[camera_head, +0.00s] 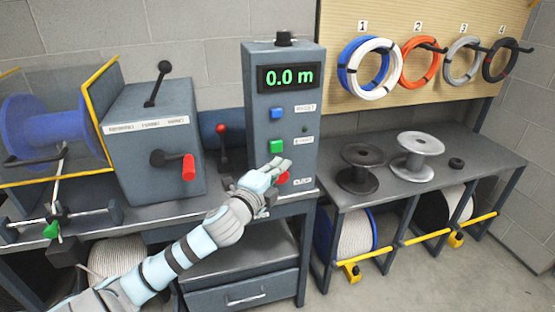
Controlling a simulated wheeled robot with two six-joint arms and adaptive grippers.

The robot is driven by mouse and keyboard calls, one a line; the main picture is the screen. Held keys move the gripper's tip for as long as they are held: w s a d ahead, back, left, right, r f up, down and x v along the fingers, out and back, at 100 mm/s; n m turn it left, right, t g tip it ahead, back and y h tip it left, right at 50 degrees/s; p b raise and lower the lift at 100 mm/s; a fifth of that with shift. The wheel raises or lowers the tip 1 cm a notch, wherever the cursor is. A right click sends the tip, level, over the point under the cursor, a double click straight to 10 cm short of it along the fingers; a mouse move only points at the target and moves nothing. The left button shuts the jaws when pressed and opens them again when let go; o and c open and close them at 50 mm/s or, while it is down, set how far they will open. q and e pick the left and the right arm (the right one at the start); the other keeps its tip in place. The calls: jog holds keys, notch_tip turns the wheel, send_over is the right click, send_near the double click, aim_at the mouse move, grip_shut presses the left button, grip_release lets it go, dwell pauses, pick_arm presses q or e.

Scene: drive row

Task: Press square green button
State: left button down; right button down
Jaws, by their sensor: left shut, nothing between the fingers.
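The square green button (277,146) is on the front of the grey control box (286,100), below the square blue button (277,113). My left gripper (284,165) is shut and empty. Its fingertips are just below and slightly right of the green button in the picture; I cannot tell whether they touch the panel. A red round button (282,178) lower on the panel is partly hidden behind my left gripper. The display (289,77) reads 0.0 m. My right gripper is out of view.
A grey machine with a black lever (158,84) and a red-handled crank (187,166) stands left of the panel. A red-knobbed lever (221,129) is between them. On the right bench are a black spool (361,168) and a grey spool (415,152). Numbered cable coils hang behind.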

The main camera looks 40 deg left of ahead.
aim_at(276, 146)
pick_arm(q)
jog(key=shift+w+a+b, duration=0.3)
jog(key=shift+w+a, duration=1.4)
jog(key=shift+w, duration=0.05)
